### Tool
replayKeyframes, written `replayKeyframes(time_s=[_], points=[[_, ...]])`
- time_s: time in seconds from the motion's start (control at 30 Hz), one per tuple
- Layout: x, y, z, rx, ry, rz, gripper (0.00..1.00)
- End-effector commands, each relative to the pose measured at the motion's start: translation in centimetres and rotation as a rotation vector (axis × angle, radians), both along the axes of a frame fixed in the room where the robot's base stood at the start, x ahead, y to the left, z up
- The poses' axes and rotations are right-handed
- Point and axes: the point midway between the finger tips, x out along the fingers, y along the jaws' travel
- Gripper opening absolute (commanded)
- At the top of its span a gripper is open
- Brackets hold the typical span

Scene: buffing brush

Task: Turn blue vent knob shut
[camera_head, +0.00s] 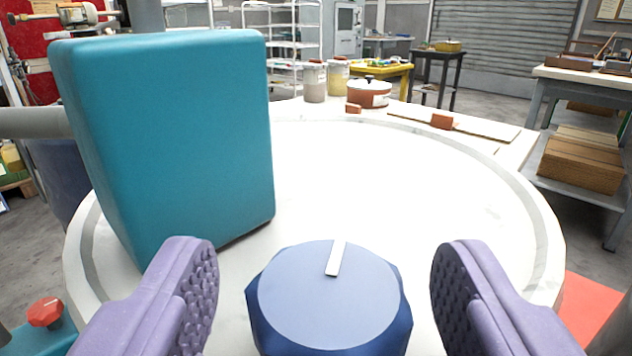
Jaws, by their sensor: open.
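The blue knob (315,308) sits low in the middle of the view, on or just in front of the white round surface. It has a faceted side and a flat top. A white pointer mark (336,259) on its top points away from me, slightly to the right. My gripper (325,290) is open, with one purple padded finger on each side of the knob. Gaps show between both fingers and the knob, so neither touches it. The lower edge of the knob is cut off by the frame.
A tall teal block (170,140) stands close on the left, behind the left finger. The white round table (400,190) is mostly bare. Jars (326,80), a copper pot (369,93) and small brown blocks (441,121) stand along its far edge. A red knob (45,312) is at lower left.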

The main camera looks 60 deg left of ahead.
Motion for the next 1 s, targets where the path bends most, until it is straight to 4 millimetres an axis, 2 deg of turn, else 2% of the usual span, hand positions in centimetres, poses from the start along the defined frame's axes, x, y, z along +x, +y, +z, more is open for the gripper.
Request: replayKeyframes(time_s=[0.1,0.2,0.5,0.53,0.73,0.77,1.0], points=[[1.1,1.6,-0.2,0.001,-0.001,0.0,0.69],[1.7,2.3,-0.1,0.0,0.0,-0.001,0.69],[2.0,2.7,0.0,0.0,0.001,-0.002,0.69],[2.0,2.7,0.0,0.0,0.001,-0.002,0.67],[2.0,2.7,0.0,0.0,0.001,-0.002,0.21],[2.0,2.7,0.0,-0.001,0.001,-0.002,0.18],[2.1,2.7,0.0,0.0,0.001,-0.029,0.18]])
